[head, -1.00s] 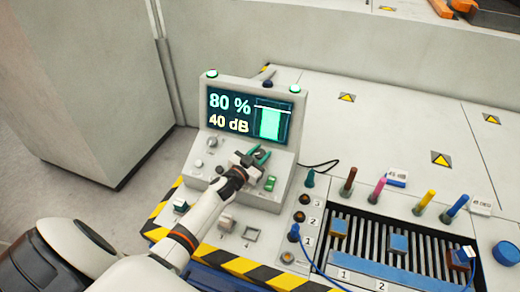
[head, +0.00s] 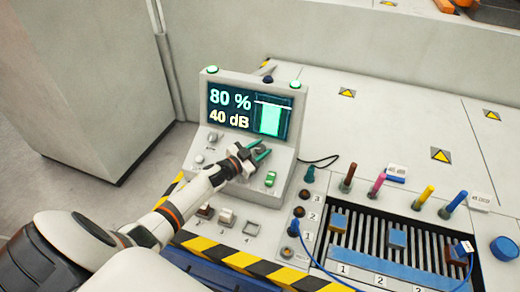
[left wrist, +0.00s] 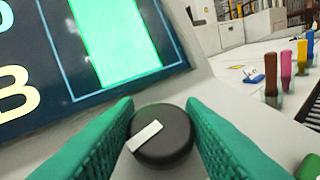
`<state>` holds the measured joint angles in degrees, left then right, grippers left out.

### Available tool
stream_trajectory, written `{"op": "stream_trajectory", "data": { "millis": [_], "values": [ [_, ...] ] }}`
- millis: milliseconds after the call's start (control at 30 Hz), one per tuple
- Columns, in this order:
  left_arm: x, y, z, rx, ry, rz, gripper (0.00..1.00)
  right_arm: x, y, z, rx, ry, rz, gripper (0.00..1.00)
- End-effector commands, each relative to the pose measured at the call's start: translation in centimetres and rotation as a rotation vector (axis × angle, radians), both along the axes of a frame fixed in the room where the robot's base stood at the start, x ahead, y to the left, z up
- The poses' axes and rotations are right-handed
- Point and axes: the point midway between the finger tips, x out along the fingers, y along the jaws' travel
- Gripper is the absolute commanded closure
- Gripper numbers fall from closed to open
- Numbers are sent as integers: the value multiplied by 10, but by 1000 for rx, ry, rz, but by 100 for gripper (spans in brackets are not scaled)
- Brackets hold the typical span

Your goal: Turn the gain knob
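The gain knob (left wrist: 162,138) is black and round with a white pointer bar, seen large in the left wrist view. It sits on the sloping front of a grey console (head: 225,166), below the screen. My left gripper (head: 260,152) has green fingers, one on each side of the knob; in the left wrist view (left wrist: 160,105) both fingers lie against its sides with no clear gap. In the head view the gripper mostly hides the knob. The screen (head: 248,112) reads 80 % and 40 dB beside a green bar. My right gripper is not in view.
Smaller knobs (head: 212,137) are left of the gripper, and a green switch (head: 270,179) is to its right. Coloured pegs (head: 380,184) and a slotted rack (head: 400,243) with blue blocks stand right of the console. A yellow-black striped edge (head: 250,263) runs in front.

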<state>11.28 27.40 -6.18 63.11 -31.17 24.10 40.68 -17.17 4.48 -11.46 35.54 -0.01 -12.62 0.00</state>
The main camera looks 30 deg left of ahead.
Motion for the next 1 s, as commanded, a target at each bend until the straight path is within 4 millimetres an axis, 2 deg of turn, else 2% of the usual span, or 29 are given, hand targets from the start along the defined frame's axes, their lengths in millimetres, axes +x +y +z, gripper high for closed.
{"op": "stream_trajectory", "data": {
  "millis": [33,100,467,567,1000],
  "values": [
    [0,0,1,0,-2,0,55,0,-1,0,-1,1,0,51],
    [0,0,1,0,-1,1,47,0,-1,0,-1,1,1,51],
    [-6,1,-1,0,1,0,47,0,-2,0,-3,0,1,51],
    [-18,4,-1,1,2,1,47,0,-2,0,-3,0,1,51],
    [-96,23,2,1,2,-1,47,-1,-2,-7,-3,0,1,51]
  ]
}}
